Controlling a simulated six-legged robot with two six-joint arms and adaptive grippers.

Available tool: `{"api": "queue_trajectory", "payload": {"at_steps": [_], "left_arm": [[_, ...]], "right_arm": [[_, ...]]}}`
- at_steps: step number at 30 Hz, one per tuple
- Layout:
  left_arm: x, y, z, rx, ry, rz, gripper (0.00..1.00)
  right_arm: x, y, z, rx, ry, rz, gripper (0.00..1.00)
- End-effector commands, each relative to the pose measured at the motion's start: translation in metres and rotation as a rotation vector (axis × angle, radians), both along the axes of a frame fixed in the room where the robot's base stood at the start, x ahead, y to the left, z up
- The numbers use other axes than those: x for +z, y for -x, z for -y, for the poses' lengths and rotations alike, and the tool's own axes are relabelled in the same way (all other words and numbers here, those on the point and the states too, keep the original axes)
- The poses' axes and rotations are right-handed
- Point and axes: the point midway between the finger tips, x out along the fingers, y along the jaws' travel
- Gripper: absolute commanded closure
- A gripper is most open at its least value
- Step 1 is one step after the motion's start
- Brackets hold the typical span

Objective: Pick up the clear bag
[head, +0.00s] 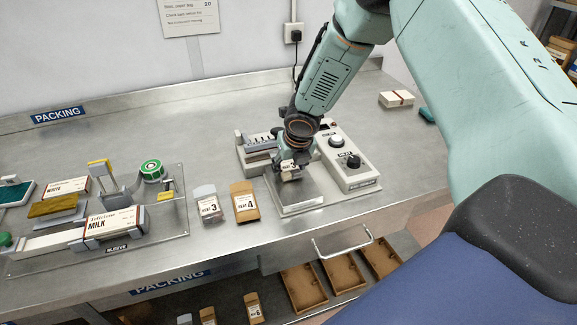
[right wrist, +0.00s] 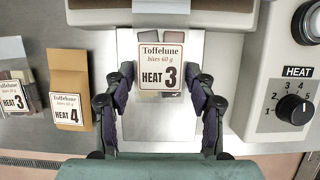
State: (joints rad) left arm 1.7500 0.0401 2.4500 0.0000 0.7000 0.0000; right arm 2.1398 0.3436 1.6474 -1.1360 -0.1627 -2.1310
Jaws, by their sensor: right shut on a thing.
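My right gripper (head: 288,168) is over the flat metal plate of the sealing machine on the bench. In the head view the gripper mostly hides this bag. My left gripper is out of view.
The machine's control box (head: 347,160) with knobs is right of the plate. A clear SLEEVE board (head: 170,222) with cartons is at left. Brown trays (head: 303,287) lie below the bench.

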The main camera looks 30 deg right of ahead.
Motion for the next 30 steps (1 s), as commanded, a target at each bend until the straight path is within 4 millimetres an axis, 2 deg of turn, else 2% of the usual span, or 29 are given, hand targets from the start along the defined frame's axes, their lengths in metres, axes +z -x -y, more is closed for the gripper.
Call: {"api": "queue_trajectory", "payload": {"at_steps": [7,8,9,18,25,30], "left_arm": [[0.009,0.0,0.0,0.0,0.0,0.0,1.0],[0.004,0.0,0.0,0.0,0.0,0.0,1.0],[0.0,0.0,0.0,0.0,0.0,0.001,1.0],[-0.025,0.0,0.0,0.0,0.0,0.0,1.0],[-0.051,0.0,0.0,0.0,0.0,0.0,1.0],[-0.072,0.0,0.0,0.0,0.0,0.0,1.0]], "right_arm": [[0.019,-0.001,0.0,-0.001,-0.001,0.002,0.76],[0.016,0.002,0.0,0.0,-0.001,0.001,0.76],[0.014,0.004,-0.001,0.0,-0.001,0.0,0.81],[0.012,0.026,-0.007,0.001,-0.001,0.002,0.81],[0.011,0.054,-0.013,0.001,-0.002,0.003,0.81],[0.01,0.087,-0.022,0.0,-0.004,0.001,0.81]]}}
